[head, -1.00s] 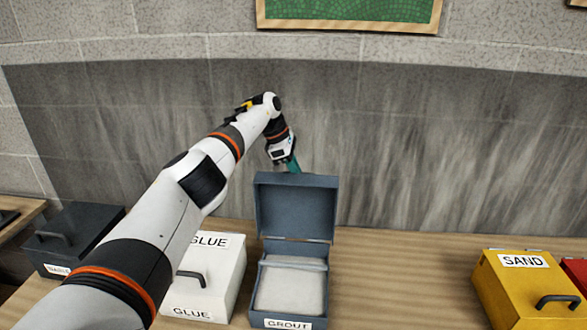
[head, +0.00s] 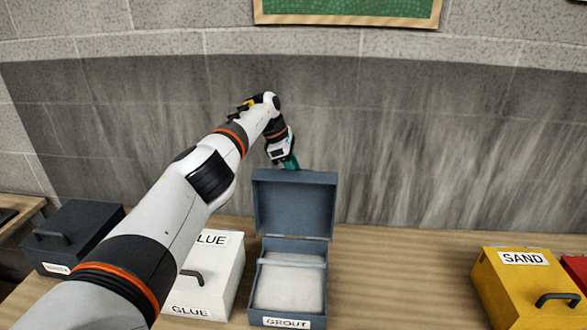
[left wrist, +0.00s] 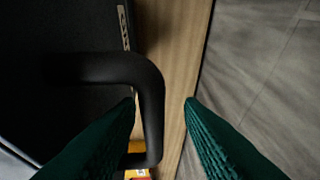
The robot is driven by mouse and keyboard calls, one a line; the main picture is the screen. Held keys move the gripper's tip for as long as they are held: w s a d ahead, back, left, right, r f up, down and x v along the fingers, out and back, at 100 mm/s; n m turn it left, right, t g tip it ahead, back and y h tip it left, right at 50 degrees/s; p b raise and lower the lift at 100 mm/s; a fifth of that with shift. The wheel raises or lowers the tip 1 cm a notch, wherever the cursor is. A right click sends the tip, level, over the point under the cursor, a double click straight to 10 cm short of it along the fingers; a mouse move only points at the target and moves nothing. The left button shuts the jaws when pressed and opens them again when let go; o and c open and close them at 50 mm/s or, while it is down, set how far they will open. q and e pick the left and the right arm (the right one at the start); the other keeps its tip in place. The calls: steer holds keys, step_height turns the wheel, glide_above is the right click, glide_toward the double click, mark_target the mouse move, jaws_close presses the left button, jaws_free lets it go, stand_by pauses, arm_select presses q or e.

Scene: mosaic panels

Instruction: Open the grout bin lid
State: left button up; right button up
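The grout bin (head: 287,322) is a blue-grey box with a GROUT label, and pale grout shows inside it. Its lid (head: 294,205) stands open, roughly upright at the back of the bin. My left gripper (head: 291,166) is just behind the lid's top edge, its tips partly hidden by the lid. In the left wrist view, the green fingers (left wrist: 160,100) are apart, with the dark lid handle (left wrist: 150,95) between them. A gap shows between the handle and the right-hand finger. My right gripper is in no view.
A white GLUE bin (head: 225,270) stands left of the grout bin, partly behind my left arm. A dark bin (head: 75,235) is further left. A yellow SAND bin (head: 515,285) and a red one (head: 578,268) are at the right. The table (head: 400,280) between grout and sand is clear.

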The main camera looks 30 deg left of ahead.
arm_select(q)
steer(key=shift+s+r, duration=0.15)
steer(key=shift+r, duration=0.2)
steer(key=b+v, duration=0.1)
steer(key=v, duration=0.3)
steer(key=shift+r, duration=0.2)
steer(key=p+v, duration=0.3)
steer(key=v, duration=0.4)
steer(key=shift+a+f, duration=0.1)
